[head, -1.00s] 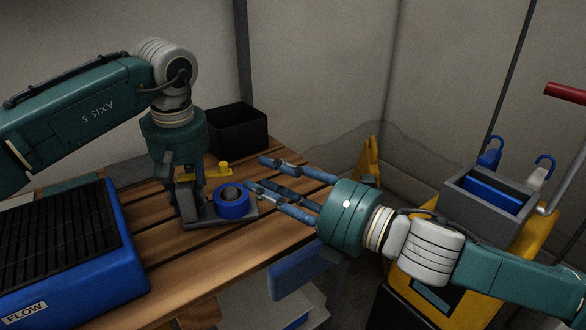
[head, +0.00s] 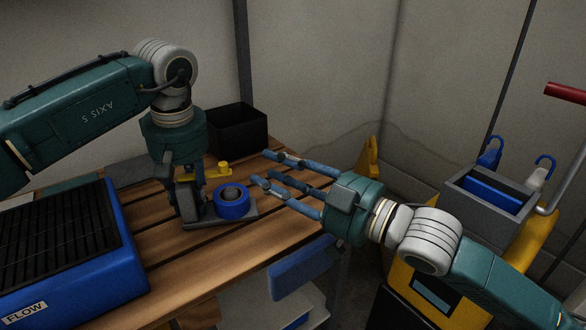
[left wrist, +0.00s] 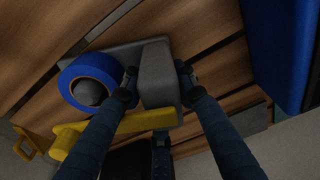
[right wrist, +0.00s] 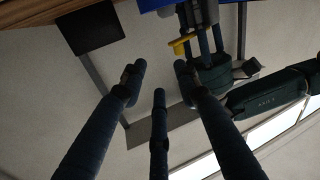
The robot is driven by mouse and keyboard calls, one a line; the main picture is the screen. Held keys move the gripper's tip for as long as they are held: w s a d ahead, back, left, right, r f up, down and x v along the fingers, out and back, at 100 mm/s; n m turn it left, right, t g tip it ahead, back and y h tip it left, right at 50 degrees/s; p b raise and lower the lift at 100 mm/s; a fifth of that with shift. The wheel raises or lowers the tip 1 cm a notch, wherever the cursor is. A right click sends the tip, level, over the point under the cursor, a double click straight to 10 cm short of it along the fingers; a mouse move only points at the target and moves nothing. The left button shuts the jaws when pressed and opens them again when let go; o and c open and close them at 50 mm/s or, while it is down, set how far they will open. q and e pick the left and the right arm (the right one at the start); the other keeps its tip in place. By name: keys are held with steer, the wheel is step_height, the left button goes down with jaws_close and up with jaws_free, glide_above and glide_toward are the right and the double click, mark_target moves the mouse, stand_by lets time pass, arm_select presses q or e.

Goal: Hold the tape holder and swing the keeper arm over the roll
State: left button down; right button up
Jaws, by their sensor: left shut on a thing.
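The tape holder has a grey base (head: 243,214) and a grey upright block, with a blue tape roll (head: 232,203) lying on the base. My left gripper (head: 188,205) is shut on the upright block (left wrist: 158,75), with a finger on each side. The yellow keeper arm (head: 222,169) is beside the roll on the far side, not over it. It also shows in the left wrist view (left wrist: 115,128), reaching past the roll's edge. My right gripper (head: 264,168) is open and empty, right of the roll and apart from it. The right wrist view shows the keeper arm (right wrist: 181,42) beyond its fingers.
The slatted wooden bench (head: 170,262) has free room in front of the holder. A black box (head: 238,128) stands behind. A blue FLOW unit (head: 110,270) is at the left. A yellow cart with a grey bin (head: 460,200) stands at the right, off the bench.

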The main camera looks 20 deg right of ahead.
arm_select(q)
steer(key=shift+a+f, duration=0.1)
steer(key=shift+f, duration=0.05)
arm_select(e)
steer(key=d+m, duration=0.1)
steer(key=m, duration=0.5)
steer(key=d+m, duration=0.1)
steer(key=m, duration=0.6)
steer(key=d+m, duration=0.1)
steer(key=m, duration=0.6)
steer(key=shift+w+d+f+t, duration=0.1)
steer(key=shift+w+d+t, duration=0.1)
steer(key=shift+t, duration=0.2)
arm_select(q)
steer(key=c, duration=1.3)
jaws_free()
steer(key=shift+o, duration=0.2)
